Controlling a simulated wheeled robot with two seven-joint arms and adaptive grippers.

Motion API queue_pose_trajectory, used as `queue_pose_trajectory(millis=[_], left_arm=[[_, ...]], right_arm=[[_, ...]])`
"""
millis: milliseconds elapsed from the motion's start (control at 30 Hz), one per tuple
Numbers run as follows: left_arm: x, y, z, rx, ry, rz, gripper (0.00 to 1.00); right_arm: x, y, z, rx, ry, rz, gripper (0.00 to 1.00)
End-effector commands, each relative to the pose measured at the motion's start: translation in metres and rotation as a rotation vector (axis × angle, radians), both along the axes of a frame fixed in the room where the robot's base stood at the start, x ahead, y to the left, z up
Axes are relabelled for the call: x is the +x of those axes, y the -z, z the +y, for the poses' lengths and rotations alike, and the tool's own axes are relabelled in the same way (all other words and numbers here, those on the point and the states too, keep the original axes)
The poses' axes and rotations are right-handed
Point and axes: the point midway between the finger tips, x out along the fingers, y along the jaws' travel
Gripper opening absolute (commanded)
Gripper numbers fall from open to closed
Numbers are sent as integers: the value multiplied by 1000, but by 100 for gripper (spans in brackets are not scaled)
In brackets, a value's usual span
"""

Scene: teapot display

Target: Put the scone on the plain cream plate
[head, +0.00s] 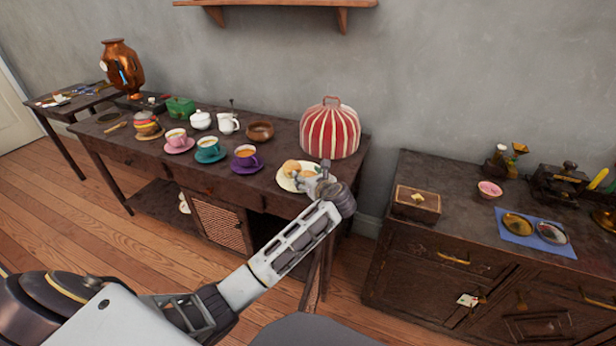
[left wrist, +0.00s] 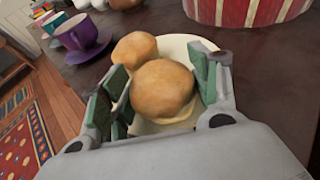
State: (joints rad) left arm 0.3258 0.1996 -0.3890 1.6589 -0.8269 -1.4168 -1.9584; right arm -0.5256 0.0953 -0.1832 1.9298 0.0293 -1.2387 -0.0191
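A pale cream plate (head: 284,184) lies near the right front of the long dark table, below a striped tea cosy. Golden-brown scones (head: 291,166) are at this plate. The left wrist view shows a nearer scone (left wrist: 162,90) between my fingers and a second scone (left wrist: 134,48) just behind it, with the plate rim (left wrist: 205,44) beyond. My left gripper (head: 306,179) is low over the plate's right side; its fingers also show in the left wrist view (left wrist: 165,88). They stand apart on either side of the nearer scone, without a clear squeeze. The right gripper is not in view.
The red-and-white striped cosy (head: 329,128) stands close behind the plate. A purple cup (head: 246,155), a teal cup (head: 208,147) and a pink cup (head: 177,138) stand on saucers to the left. A wooden bowl (head: 260,131) is behind. A dark cabinet (head: 455,225) stands right, across a gap.

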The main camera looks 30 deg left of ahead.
Motion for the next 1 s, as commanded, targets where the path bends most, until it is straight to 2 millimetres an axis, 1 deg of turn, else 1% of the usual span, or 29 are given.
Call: queue_pose_trajectory(millis=[33, 100, 567, 767, 800, 867, 967, 1000], left_arm=[[0, 0, 0, 0, 0, 0, 71], [0, 0, 0, 0, 0, 0, 80], [0, 0, 0, -1, 0, -1, 80], [0, -2, 0, -1, 0, -1, 80], [-2, -3, -2, 0, 1, 0, 80], [-4, -5, -5, 0, 1, 0, 80], [-9, -8, -11, 0, 1, 0, 80], [-11, -9, -13, 0, 0, 0, 80]], right_arm=[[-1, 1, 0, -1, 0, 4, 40], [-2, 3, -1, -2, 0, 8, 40], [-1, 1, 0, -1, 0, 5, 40], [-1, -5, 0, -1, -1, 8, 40], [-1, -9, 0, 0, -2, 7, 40], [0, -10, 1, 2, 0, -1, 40], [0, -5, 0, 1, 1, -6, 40], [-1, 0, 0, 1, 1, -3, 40]])
